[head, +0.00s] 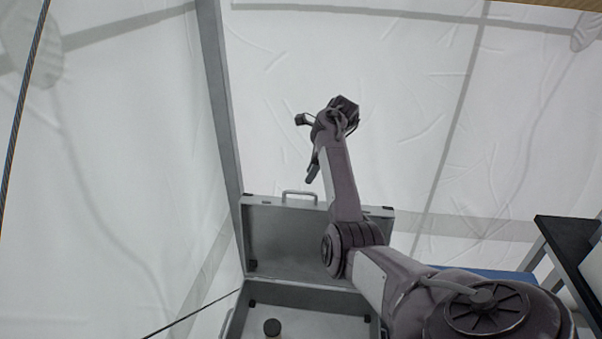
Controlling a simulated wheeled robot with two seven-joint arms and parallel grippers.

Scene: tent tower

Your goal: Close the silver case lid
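The silver case (296,297) stands open at the bottom centre, cut off by the lower edge of the view. Its lid (285,233) is raised upright at the back, with a handle (299,194) on its top edge. My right arm crosses in front of the lid's right part and hides it. My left gripper is out of view.
White tent walls (400,100) and a grey tent pole (218,100) stand behind and left. A dark table (567,245) is at the right edge, with something blue (490,274) beside it.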

